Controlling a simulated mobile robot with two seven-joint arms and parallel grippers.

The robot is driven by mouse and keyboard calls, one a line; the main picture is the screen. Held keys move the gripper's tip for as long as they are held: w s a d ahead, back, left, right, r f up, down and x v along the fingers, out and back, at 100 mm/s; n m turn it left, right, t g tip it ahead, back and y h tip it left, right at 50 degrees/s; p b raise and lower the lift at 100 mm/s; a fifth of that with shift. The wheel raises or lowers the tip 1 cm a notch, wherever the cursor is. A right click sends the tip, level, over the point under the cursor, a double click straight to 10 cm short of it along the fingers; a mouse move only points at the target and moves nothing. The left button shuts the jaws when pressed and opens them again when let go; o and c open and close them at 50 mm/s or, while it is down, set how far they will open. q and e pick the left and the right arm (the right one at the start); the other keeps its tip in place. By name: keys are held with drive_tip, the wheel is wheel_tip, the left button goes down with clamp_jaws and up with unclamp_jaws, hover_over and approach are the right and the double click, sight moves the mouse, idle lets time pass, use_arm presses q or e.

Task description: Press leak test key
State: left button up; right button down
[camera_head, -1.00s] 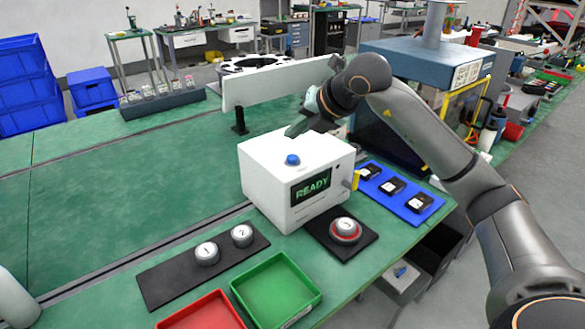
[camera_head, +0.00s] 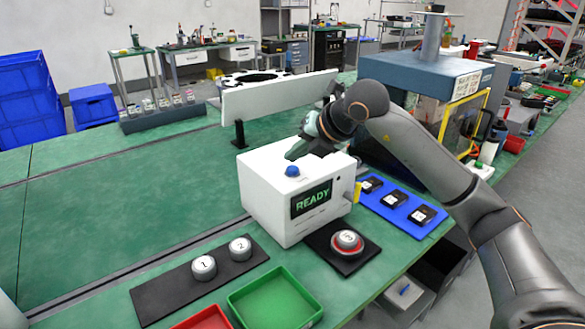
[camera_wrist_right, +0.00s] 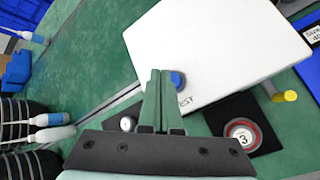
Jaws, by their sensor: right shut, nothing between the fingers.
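The white tester box (camera_head: 265,200) stands on the green bench with a dark screen (camera_head: 311,198) reading READY. A round blue key (camera_head: 292,171) sits on its top; it also shows in the wrist view (camera_wrist_right: 178,80), beside printed letters ending in "EST". My right gripper (camera_head: 292,154) is shut and empty, its fingertips just above and behind the blue key. In the wrist view the closed fingers (camera_wrist_right: 160,74) appear immediately left of the key and partly overlap its edge; I cannot tell whether they touch it. My left gripper is out of view.
Puck 3 (camera_head: 347,241) sits in a red ring on a black pad right of the tester. Pucks 1 (camera_head: 204,266) and 2 (camera_head: 240,248) stand on a black strip. Green (camera_head: 276,297) and red trays (camera_head: 205,319) lie in front. A blue tray (camera_head: 425,228) holds black parts.

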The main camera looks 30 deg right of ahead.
idle(0.8)
idle(0.6)
drive_tip(key=shift+f+b, duration=0.35)
drive_tip(key=shift+f, duration=0.05)
